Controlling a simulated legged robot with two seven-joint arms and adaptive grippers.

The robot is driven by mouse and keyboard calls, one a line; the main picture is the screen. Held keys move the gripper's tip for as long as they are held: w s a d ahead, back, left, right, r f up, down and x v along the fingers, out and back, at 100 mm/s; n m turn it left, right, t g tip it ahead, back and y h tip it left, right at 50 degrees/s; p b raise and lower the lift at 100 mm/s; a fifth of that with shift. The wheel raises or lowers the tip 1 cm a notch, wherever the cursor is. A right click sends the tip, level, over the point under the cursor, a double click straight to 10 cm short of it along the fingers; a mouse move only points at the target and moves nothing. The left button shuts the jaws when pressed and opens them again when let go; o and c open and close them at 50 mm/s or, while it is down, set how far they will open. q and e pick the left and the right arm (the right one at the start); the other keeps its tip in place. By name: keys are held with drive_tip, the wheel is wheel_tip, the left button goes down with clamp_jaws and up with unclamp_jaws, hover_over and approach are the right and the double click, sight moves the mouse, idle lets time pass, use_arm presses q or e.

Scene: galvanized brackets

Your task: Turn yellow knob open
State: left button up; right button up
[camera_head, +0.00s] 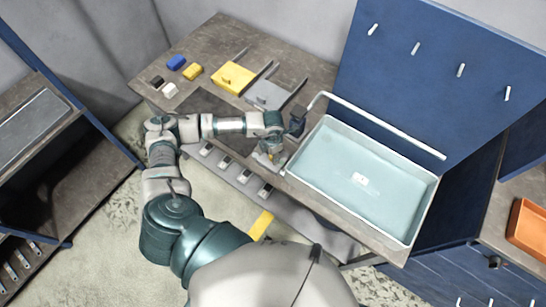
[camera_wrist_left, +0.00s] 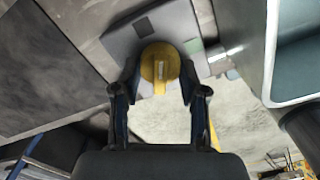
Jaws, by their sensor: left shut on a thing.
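The yellow knob (camera_wrist_left: 160,64) is round with a raised bar running toward me, and sits on a grey panel (camera_wrist_left: 130,42) in the left wrist view. My left gripper (camera_wrist_left: 159,80) has one finger on each side of the knob and is shut on it. In the head view the left gripper (camera_head: 271,158) is at the front edge of the workbench, beside the basin; the knob is mostly hidden there by the gripper. My right gripper is not in view.
A shallow pale-blue basin (camera_head: 322,123) with a white rail (camera_head: 375,120) stands right of the left gripper. Small blocks, a yellow plate (camera_head: 232,78) and a grey plate (camera_head: 265,95) lie on the workbench (camera_head: 215,45). A blue panel (camera_head: 430,60) with hooks rises behind.

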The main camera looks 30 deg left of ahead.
use_arm(q)
drive_tip(key=m+b, duration=0.3)
drive_tip(key=shift+w+a+f+m, duration=0.1)
drive_tip(key=shift+a+f+m, duration=0.05)
drive_tip(key=shift+f+m, duration=0.15)
drive_tip(key=m+b, duration=0.5)
drive_tip(key=shift+w, duration=0.15)
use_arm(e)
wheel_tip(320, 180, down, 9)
use_arm(q)
drive_tip(key=m+b, duration=0.2)
drive_tip(key=m, duration=0.1)
drive_tip(key=shift+r, duration=0.2)
drive_tip(key=shift+w+r+m+b, duration=0.1)
drive_tip(key=shift+m+b, duration=0.35)
drive_tip(key=shift+m, duration=0.05)
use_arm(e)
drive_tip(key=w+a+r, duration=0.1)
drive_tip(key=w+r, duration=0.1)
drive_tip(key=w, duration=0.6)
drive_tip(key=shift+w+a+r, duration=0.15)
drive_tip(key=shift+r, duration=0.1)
use_arm(q)
drive_tip(key=o, duration=1.1)
drive_tip(key=shift+a, duration=0.15)
wheel_tip(320, 180, up, 12)
drive_tip(key=shift+w+f, duration=0.1)
